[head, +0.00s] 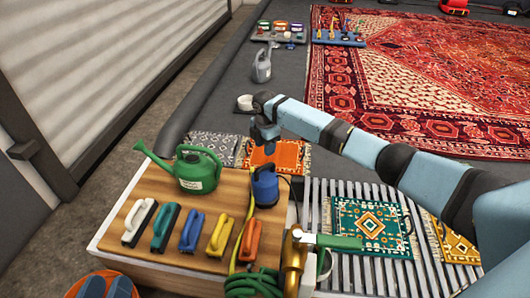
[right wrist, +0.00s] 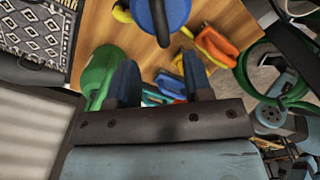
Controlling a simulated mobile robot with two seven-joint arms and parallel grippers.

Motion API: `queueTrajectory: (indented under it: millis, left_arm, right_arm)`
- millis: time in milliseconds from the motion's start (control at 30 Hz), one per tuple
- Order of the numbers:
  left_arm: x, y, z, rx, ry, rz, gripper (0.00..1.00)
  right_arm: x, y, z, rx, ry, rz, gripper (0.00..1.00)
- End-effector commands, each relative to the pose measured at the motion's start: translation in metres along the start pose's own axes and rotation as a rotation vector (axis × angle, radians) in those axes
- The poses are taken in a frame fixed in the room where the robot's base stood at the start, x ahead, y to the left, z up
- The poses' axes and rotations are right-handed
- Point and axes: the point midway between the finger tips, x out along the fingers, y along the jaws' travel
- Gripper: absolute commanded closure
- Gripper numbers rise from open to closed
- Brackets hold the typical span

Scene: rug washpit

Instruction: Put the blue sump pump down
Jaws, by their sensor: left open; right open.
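The blue sump pump (head: 266,188) stands upright on the wooden table top (head: 150,190), near its back right corner, with a black handle on top. In the right wrist view the pump (right wrist: 176,12) is at the top, beyond the fingertips. My right gripper (head: 265,130) is above and behind the pump in the head view. Its two dark fingers (right wrist: 161,82) are apart with nothing between them.
A green watering can (head: 198,170) stands left of the pump. Several coloured brushes (head: 190,232) line the table front. A green hose coil (head: 255,283) and a brass fitting (head: 293,260) are at the right. Small rugs (head: 367,222) lie on the slatted rack.

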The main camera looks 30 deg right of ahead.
Motion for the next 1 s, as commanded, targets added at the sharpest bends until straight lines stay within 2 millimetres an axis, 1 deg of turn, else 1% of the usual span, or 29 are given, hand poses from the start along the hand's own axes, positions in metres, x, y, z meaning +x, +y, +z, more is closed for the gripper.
queueTrajectory:
  millis: [33,200,733,800,867,967,1000]
  left_arm:
    - [0.0,0.001,-0.007,0.001,0.014,-0.001,0.57]
    - [-0.001,0.002,-0.015,0.003,0.046,-0.003,0.57]
    - [-0.001,0.003,-0.016,0.004,0.053,-0.003,0.57]
    - [-0.001,0.002,-0.017,0.007,0.05,-0.004,0.57]
    - [0.0,0.001,-0.019,0.008,0.038,-0.012,0.57]
    - [0.001,-0.003,-0.023,0.014,-0.008,-0.039,0.57]
    - [0.001,-0.005,-0.024,0.018,-0.036,-0.056,0.57]
  right_arm:
    - [-0.011,0.0,0.0,0.0,0.0,0.001,0.54]
    - [-0.026,0.0,0.0,0.001,0.0,0.0,0.54]
    - [-0.028,0.0,0.0,0.001,0.0,0.0,0.54]
    - [-0.03,0.0,0.0,0.001,0.0,0.0,0.54]
    - [-0.038,0.0,0.0,0.001,0.0,0.001,0.54]
    - [-0.063,0.0,0.0,0.001,0.0,0.001,0.54]
    - [-0.077,0.001,0.0,0.001,0.0,0.001,0.54]
